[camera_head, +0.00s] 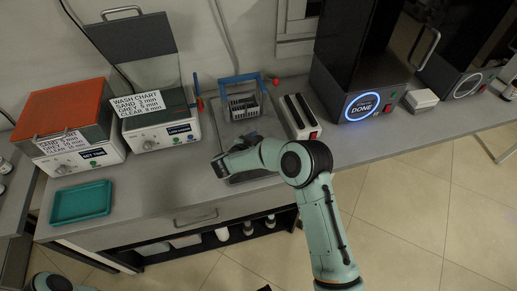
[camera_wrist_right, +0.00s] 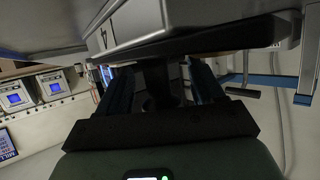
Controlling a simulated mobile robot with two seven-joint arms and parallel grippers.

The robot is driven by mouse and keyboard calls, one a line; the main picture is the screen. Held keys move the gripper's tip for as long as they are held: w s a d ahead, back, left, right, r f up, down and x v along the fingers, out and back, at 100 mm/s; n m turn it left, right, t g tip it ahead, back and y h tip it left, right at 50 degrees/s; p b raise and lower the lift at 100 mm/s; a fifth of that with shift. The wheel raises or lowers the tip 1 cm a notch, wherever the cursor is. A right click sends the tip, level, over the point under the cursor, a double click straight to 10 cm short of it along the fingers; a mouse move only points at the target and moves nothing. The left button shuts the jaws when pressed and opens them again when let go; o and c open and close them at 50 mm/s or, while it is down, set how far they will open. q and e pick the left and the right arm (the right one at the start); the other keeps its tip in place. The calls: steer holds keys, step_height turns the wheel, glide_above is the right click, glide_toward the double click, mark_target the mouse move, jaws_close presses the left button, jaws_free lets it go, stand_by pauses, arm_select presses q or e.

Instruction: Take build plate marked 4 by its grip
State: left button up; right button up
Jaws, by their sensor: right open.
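My right gripper (camera_head: 222,165) is low over the bench front, at the near left of the grey tray under the wire basket. It is open. A dark block with a pale mark shows at its tip, small and partly covered. In the right wrist view, a grey plate-like body (camera_wrist_right: 150,20) with a dark underside is close ahead, with part of a dark mark on its face. A dark stem-like part (camera_wrist_right: 160,85) shows between the open fingers; contact cannot be judged. My left gripper is out of view.
A wire basket with a blue handle (camera_head: 243,105) stands behind my right gripper. A white slotted box (camera_head: 299,117) is to its right. A teal tray (camera_head: 81,203) lies at the left. The DONE machine (camera_head: 362,80) stands farther right. The bench between tray and gripper is clear.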

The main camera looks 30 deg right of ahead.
steer(key=shift+w+d+f, duration=0.1)
steer(key=shift+d, duration=0.1)
steer(key=c, duration=1.2)
steer(key=shift+c, duration=0.2)
